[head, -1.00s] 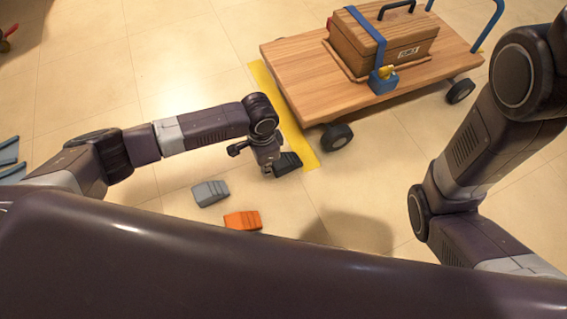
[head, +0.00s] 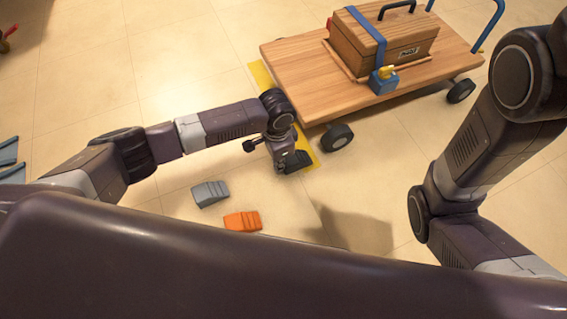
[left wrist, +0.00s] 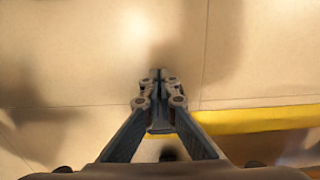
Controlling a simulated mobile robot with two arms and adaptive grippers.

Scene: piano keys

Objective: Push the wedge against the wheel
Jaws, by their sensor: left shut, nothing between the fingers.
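A black wedge (head: 299,159) lies on the floor by the yellow strip in the head view, partly hidden by my left gripper. The front wheel (head: 337,136) of the wooden cart (head: 310,97) stands to the right of it. A small gap seems to show between wedge and wheel. My left gripper (head: 284,169) points down at the left side of the black wedge, very near or touching it. In the left wrist view its fingers (left wrist: 158,78) are closed together with nothing between them. My right arm shows, but its gripper is out of view.
A grey wedge (head: 210,193) and an orange wedge (head: 242,221) lie on the floor left of and nearer than the black one. A wooden toolbox (head: 385,42) is strapped on the cart. The yellow strip (head: 262,75) runs along the cart's left end.

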